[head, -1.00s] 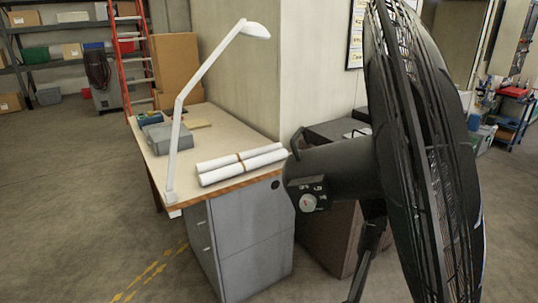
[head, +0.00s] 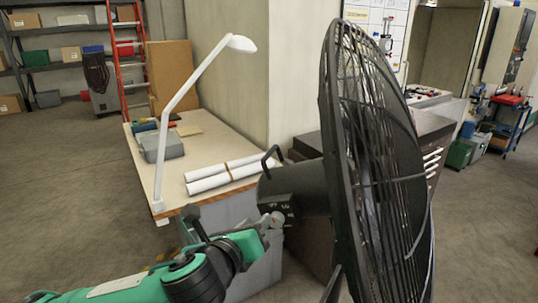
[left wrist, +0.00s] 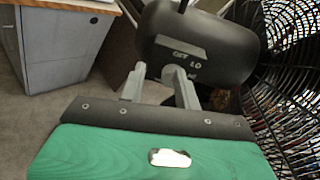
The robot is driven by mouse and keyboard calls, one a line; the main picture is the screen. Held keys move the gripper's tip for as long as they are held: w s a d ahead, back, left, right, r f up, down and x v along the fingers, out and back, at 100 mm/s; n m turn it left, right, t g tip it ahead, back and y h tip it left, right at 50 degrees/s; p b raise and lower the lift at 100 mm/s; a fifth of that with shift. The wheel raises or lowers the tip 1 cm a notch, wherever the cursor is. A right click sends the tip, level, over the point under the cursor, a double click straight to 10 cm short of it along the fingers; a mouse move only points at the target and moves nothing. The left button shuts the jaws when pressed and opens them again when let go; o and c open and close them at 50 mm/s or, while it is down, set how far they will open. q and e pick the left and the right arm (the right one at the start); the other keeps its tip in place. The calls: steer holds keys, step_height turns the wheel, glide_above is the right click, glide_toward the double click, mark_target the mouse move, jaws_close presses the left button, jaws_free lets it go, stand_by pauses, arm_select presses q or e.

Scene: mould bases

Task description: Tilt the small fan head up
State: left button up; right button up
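The black fan head fills the right of the head view. Its round wire grille (head: 385,170) faces right, and its motor housing (head: 300,188) points left with a curved handle (head: 270,157) on it. A pale dial (head: 277,218) sits low on the housing. My left gripper (head: 268,224) is close beside the housing at the dial. In the left wrist view its two grey fingers (left wrist: 159,78) stand apart, just below the housing (left wrist: 200,42) and its OFF/LO lettering. My right gripper is not in view.
A workbench (head: 205,150) with a white lamp (head: 180,95), paper rolls (head: 220,177) and a grey box (head: 162,143) stands left of the fan. A dark cabinet (head: 310,240) is behind the fan. Open floor (head: 60,200) lies at left.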

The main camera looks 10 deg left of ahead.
mark_target(268, 155)
arm_select(q)
step_height(268, 155, up, 8)
steer(key=w+a+m+t, duration=0.2)
steer(key=m, duration=0.6)
steer(key=w+p, duration=0.1)
steer(key=w, duration=0.3)
steer(key=w+d+p, duration=0.1)
steer(key=w, duration=0.3)
steer(key=w+p, duration=0.2)
steer(key=w, duration=0.2)
steer(key=shift+w+d+r, duration=0.15)
steer(key=shift+w+d, duration=0.1)
steer(key=shift+d, duration=0.05)
steer(key=shift+w, duration=0.45)
steer(key=c, duration=0.6)
jaws_close()
